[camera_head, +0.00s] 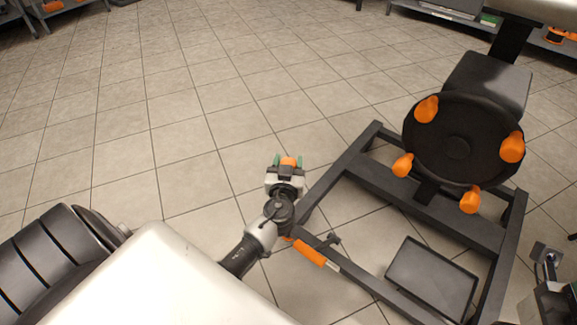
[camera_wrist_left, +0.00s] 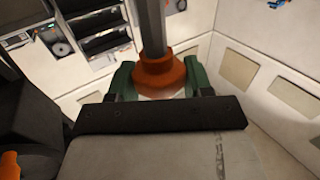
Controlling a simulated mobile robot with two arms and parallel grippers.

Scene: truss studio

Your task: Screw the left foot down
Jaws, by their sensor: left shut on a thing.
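My left gripper (camera_head: 287,161) has green fingertips and is shut on an orange piece (camera_head: 289,162). In the left wrist view the gripper (camera_wrist_left: 160,85) grips this piece (camera_wrist_left: 160,72), which looks like a flared orange foot on a grey rod (camera_wrist_left: 151,22). The fingers sit on both sides of the orange part, and its lower side is hidden behind the gripper body. In the head view it is beside the left corner of a dark metal frame (camera_head: 345,165); I cannot tell whether they touch. My right gripper does not show clearly.
A dark disc (camera_head: 457,148) with several orange knobs stands over the frame. A dark tray (camera_head: 430,278) lies within the frame. An orange-handled clamp (camera_head: 310,252) sits near its left edge. Unclear machinery (camera_head: 548,260) is at lower right. The tiled floor (camera_head: 150,130) at left is free.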

